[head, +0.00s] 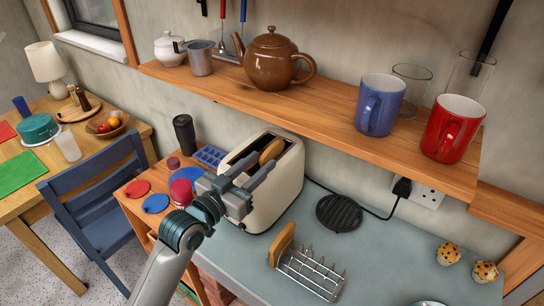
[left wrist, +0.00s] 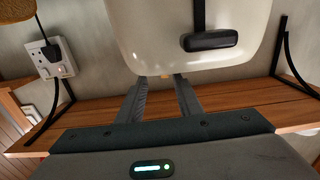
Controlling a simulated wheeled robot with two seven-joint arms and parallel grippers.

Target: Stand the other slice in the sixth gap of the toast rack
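A browned slice (head: 271,151) sticks up out of a slot of the cream toaster (head: 283,182). My left gripper (head: 254,167) is over the toaster, its two fingers apart and pointing toward the slice, with nothing seen between them. In the left wrist view the spread fingers (left wrist: 161,98) reach toward the toaster body (left wrist: 190,40); a small tan patch shows beyond them, too little to identify. The wire toast rack (head: 312,274) stands on the counter in front, with another slice (head: 282,244) upright at its left end. My right gripper is not in view.
A wooden shelf (head: 330,122) with a brown teapot (head: 272,62), a blue mug (head: 380,104) and a red mug (head: 452,128) runs above and behind the toaster. A black round trivet (head: 339,212) and two muffins (head: 484,271) lie to the right. The counter between is clear.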

